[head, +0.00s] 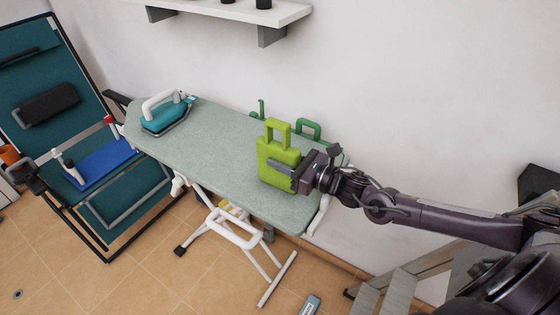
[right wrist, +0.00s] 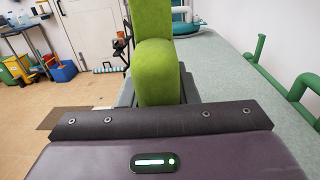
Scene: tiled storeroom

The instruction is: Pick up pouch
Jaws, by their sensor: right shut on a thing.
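The pouch (head: 270,155) is lime green with a loop handle on top. It is upright at the right end of the grey-green ironing board (head: 215,142). My right gripper (head: 282,172) comes in from the right and is shut on the pouch's lower right part. In the right wrist view the pouch (right wrist: 157,72) stands between the fingers (right wrist: 160,98), partly hidden by the gripper body. I cannot tell whether the pouch's base touches the board. My left gripper is not in view.
A teal iron (head: 164,115) sits at the board's left end. Dark green tubular handles (head: 308,128) stand behind the pouch by the wall. A folding chair (head: 110,165) with a blue item stands left. A white shelf (head: 235,10) hangs above. The board's middle is clear.

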